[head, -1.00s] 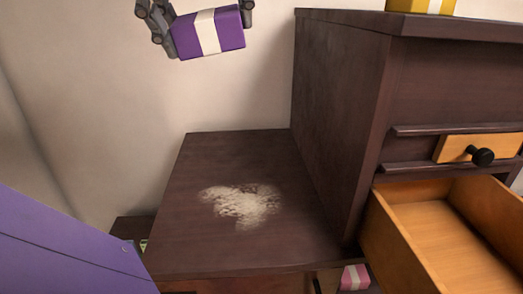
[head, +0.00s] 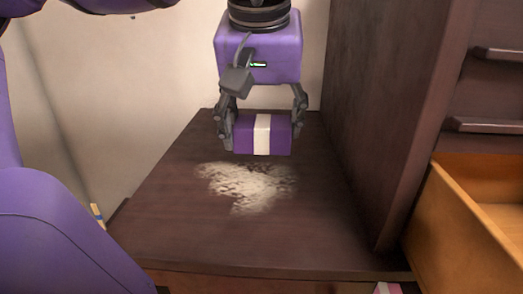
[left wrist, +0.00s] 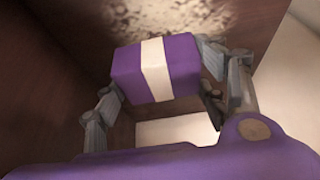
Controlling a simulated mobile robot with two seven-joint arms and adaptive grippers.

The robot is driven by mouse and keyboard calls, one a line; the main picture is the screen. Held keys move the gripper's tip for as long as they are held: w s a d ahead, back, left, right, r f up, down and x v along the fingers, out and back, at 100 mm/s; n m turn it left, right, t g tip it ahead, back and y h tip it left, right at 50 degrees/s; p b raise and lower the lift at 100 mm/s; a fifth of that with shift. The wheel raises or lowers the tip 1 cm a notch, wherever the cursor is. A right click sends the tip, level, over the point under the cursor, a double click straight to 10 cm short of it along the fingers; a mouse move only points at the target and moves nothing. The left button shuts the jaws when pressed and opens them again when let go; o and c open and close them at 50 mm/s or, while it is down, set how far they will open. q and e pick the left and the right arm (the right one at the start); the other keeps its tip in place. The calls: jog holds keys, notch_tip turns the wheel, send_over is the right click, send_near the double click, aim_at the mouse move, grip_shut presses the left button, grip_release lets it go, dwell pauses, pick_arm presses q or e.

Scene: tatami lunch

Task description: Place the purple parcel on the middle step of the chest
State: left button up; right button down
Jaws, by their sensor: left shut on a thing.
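The purple parcel (head: 278,136) with a white band is held between the fingers of my left gripper (head: 262,130), which is shut on it. The parcel is over the back part of the chest's middle step (head: 190,220), a dark wooden surface with a pale dusty patch (head: 248,187). Whether it touches the step is hard to tell. In the left wrist view the parcel (left wrist: 185,66) sits between both fingers (left wrist: 158,80), with the pale patch beyond it. My right gripper is not in view.
The chest's taller section (head: 375,110) rises as a dark wall to the right of the step. An open wooden drawer (head: 450,225) sticks out at the right. A pink parcel (head: 388,288) shows partly at the bottom edge. A pale wall (head: 150,80) stands behind.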

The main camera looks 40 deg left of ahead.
aim_at(263, 145)
pick_arm(q)
jog(key=shift+w+f, duration=0.1)
jog(key=shift+f, duration=2.2)
jog(key=shift+f, duration=0.15)
jog(key=o, duration=1.2)
jog(key=shift+o, duration=0.2)
jog(key=shift+d+r, duration=0.1)
jog(key=shift+r, duration=0.45)
jog(key=v, duration=1.1)
jog(key=shift+r, duration=0.1)
